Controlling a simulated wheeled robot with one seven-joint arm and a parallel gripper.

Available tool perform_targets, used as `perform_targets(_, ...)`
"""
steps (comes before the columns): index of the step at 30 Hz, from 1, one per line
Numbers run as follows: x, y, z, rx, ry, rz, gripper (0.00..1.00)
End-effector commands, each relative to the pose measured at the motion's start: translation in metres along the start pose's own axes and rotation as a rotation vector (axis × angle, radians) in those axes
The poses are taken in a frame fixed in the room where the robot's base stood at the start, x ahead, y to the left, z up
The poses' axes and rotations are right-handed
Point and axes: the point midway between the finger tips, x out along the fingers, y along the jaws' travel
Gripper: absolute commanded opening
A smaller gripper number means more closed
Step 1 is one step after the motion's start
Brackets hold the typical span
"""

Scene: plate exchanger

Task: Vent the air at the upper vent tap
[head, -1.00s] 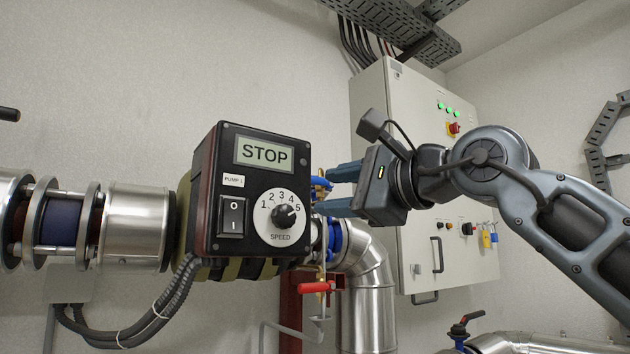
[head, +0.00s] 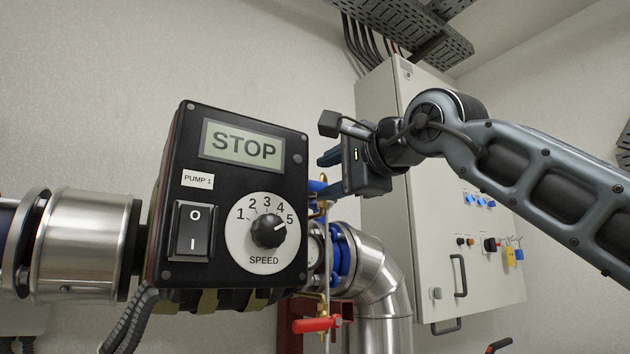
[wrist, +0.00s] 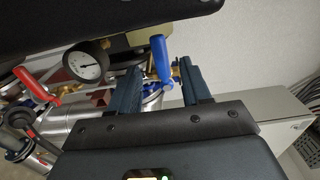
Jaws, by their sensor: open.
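The tap with a blue lever (head: 318,187) is the higher of the two taps, behind the right edge of the pump box. In the wrist view its blue lever (wrist: 161,58) stands between my two fingers, with brass showing beside it. My gripper (wrist: 160,72) is open around the lever; I cannot tell whether either finger touches it. In the head view my gripper (head: 327,172) is partly hidden behind the pump box. The lower tap has a red lever (head: 317,324), which also shows in the wrist view (wrist: 40,88).
The black pump box (head: 240,130) reads STOP, with a speed dial (head: 268,231). It stands close in front of the taps. A round gauge (wrist: 85,66) is left of my fingers in the wrist view. A grey cabinet (head: 440,255) stands behind my arm.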

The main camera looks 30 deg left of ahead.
Motion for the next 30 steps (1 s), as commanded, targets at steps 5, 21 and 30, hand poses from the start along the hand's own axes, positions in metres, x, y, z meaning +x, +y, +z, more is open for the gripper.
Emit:
perform_targets(5,0.029,-0.003,0.001,0.003,-0.001,0.001,0.48)
perform_targets(21,0.05,0.0,0.0,0.001,0.0,0.0,0.47)
perform_targets(30,0.05,0.0,-0.001,0.001,0.0,0.0,0.18)
